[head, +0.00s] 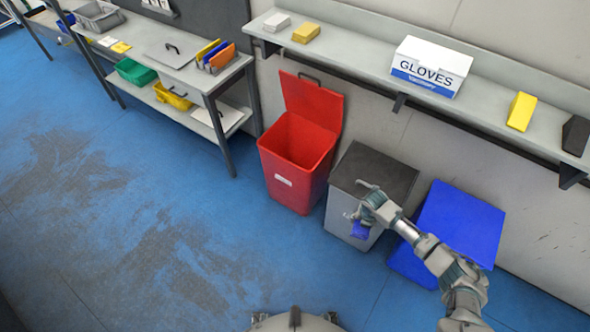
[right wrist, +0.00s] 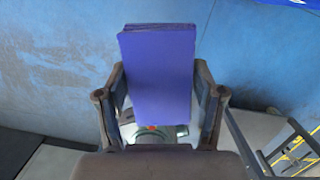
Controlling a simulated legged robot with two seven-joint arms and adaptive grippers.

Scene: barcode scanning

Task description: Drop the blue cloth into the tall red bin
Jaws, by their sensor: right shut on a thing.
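The blue cloth (right wrist: 158,75) is a flat blue-violet block between the two fingers of my right gripper (right wrist: 160,100) in the right wrist view. The gripper is in front of the grey bin. The tall red bin (head: 299,165) stands to the left of the gripper, with its red lid (head: 312,101) raised against the wall and its top open. My left gripper is not in view.
A grey bin with a dark lid (head: 374,172) stands right of the red bin, then a blue bin (head: 455,230). A wall shelf (head: 360,58) above holds a gloves box (head: 430,66). A workbench (head: 190,68) is at the left. The blue floor in front is clear.

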